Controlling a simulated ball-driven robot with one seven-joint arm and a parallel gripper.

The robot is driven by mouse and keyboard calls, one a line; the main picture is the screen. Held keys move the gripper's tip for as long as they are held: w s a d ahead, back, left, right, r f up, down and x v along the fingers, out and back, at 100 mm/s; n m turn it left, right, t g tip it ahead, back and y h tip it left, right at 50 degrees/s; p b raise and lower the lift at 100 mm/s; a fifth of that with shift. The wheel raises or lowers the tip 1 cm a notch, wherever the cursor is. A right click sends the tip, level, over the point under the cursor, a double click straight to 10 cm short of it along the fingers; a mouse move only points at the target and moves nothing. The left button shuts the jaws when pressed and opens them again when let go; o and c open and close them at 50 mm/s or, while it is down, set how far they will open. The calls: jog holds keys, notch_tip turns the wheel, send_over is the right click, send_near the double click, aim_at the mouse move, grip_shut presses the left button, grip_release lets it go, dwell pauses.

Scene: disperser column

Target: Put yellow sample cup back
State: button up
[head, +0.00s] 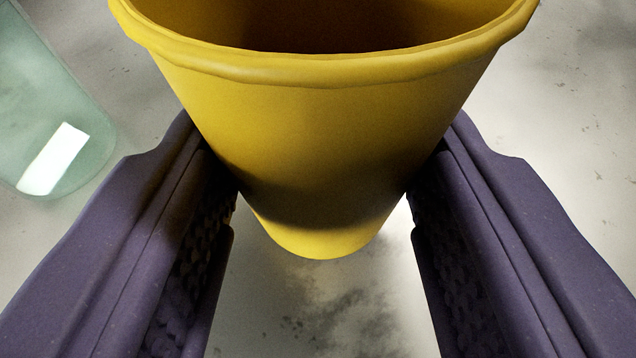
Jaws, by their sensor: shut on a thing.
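The yellow sample cup (325,140) fills the upper middle of the head view. It is a tapered cup with a thick rolled rim, and its dark opening shows at the top. My gripper (322,190) has two purple fingers with ribbed inner pads, one on each side of the cup. The fingers are shut on the cup's lower sides. The cup's far side and inner bottom are hidden. I cannot tell whether its base touches the surface below.
A pale green, see-through glass-like object (55,110) with a bright reflection is at the upper left, beside the left finger. The stained, light grey surface (575,110) is clear on the right and below the cup.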

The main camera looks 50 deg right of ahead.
jog(key=o, duration=1.1)
jog(key=shift+f, duration=0.1)
jog(key=shift+s+a+r, duration=0.1)
jog(key=shift+r, duration=0.1)
jog(key=p+v, duration=0.4)
jog(key=v, duration=0.7)
jog(key=shift+s+a, duration=0.2)
jog(key=shift+s, duration=0.1)
jog(key=shift+r, duration=0.15)
